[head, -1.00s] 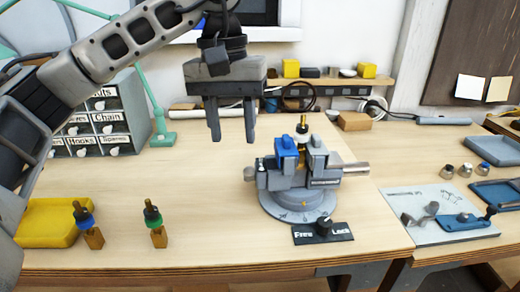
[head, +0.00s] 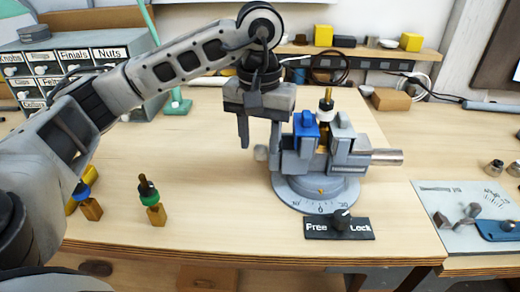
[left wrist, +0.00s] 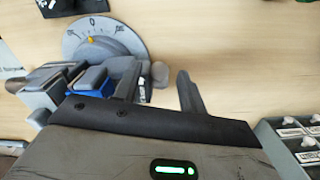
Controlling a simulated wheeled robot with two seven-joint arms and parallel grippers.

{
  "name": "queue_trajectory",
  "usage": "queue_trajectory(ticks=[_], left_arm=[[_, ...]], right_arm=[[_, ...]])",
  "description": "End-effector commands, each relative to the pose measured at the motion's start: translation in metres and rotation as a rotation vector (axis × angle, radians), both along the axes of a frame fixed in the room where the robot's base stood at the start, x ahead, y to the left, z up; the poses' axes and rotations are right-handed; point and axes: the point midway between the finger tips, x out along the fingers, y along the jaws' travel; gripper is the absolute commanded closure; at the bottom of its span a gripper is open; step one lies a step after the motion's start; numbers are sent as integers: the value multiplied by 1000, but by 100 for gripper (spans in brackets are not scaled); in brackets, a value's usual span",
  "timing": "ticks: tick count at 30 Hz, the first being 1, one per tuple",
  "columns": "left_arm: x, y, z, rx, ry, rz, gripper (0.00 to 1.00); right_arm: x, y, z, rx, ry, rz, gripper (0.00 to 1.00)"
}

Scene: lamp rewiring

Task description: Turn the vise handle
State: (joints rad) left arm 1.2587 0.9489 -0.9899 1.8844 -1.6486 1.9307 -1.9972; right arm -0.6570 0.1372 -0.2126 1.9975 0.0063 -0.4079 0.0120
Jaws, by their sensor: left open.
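The grey vise (head: 318,160) stands on a round dial base (head: 315,190) on the bench. It holds an upright brass-and-black lamp part (head: 325,112) between its jaws, beside a blue block (head: 306,128). A silver bar (head: 386,157) sticks out on its right, and a small grey knob (head: 260,153) on its left. My left gripper (head: 258,144) is open, fingers down, just above and around the left knob. In the left wrist view that knob (left wrist: 160,74) shows between the fingertips (left wrist: 158,82), with no clear contact. My right gripper is out of view.
A black Free/Lock plate with a dial switch (head: 340,225) lies in front of the vise. Two lamp parts on wooden blocks (head: 152,203) stand front left. Labelled drawers (head: 60,65) are at back left. A grey mat (head: 465,215) is at right.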

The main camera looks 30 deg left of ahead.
Motion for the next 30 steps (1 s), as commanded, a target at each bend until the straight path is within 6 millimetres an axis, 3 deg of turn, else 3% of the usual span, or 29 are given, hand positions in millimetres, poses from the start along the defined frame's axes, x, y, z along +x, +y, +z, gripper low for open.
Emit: queue_trajectory(ticks=[6,16,17,21,30], left_arm=[[0,0,-23,1,1,0,59],[0,0,-27,0,0,-1,59],[0,0,-27,0,0,-1,62],[0,0,-27,0,0,-1,100],[11,-8,-29,10,-19,-17,100]], right_arm=[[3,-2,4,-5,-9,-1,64],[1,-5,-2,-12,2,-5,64],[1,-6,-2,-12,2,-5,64],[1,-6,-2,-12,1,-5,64],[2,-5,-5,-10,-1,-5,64]])
